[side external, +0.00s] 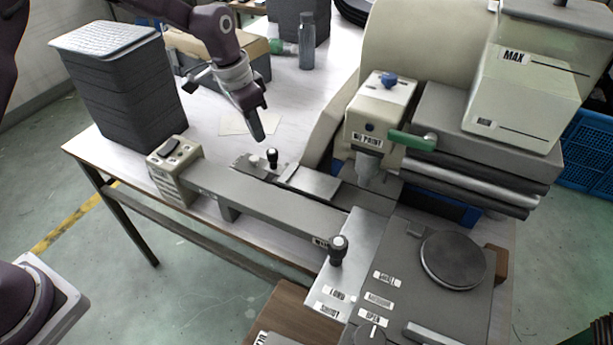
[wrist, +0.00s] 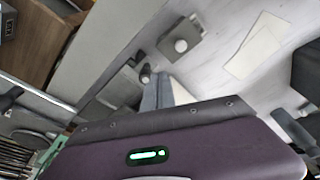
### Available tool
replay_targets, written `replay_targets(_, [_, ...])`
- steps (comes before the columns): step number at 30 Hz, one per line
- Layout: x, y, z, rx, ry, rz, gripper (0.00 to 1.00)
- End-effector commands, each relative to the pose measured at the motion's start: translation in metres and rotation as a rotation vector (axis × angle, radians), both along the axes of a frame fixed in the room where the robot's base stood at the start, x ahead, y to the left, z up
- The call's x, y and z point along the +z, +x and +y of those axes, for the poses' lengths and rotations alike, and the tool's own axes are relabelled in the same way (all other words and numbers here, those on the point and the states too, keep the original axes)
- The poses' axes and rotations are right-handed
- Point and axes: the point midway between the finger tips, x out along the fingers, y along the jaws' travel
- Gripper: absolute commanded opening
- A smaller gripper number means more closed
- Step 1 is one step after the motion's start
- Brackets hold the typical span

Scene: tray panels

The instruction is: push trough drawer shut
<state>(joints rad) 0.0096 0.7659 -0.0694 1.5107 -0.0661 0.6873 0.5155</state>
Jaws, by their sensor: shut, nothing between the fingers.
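My gripper (side external: 258,132) points down above the table, behind the long grey channel, with its fingers together and empty. Its tip is close to a small black knob (side external: 272,157) on a low grey slide; I cannot tell whether they touch. A flat metal plate (side external: 314,182) lies to the right of the knob, running toward the cream machine. No part is clearly marked as the trough drawer, and I cannot tell how far any slide stands out. In the wrist view, the fingers (wrist: 163,92) show beside a dark knob (wrist: 145,74).
The long grey channel (side external: 265,195) runs along the table front from a switch box (side external: 177,170). A tall tray stack (side external: 125,95) stands at left. The paint head (side external: 378,115) and a second black knob (side external: 338,250) are at right. Papers (side external: 250,123) lie behind my gripper.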

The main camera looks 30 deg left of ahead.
Motion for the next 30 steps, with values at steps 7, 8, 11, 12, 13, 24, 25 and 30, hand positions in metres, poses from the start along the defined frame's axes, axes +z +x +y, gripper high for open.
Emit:
replay_targets(7, [-0.001,0.0,0.0,-0.001,0.001,0.001,0.0])
replay_targets(8, [-0.002,0.0,0.0,-0.001,0.0,0.001,0.0])
replay_targets(11, [-0.012,-0.001,0.0,0.0,0.0,0.004,0.0])
replay_targets(12, [-0.017,-0.001,0.0,0.0,0.0,0.004,0.0])
replay_targets(13, [-0.02,-0.001,0.0,-0.001,0.0,0.004,0.0])
replay_targets(24, [-0.057,-0.001,0.0,0.0,0.0,0.004,0.0])
replay_targets(25, [-0.059,-0.001,0.0,0.0,0.0,0.004,0.0])
replay_targets(30, [-0.063,0.0,0.0,0.0,0.0,0.0,0.0])
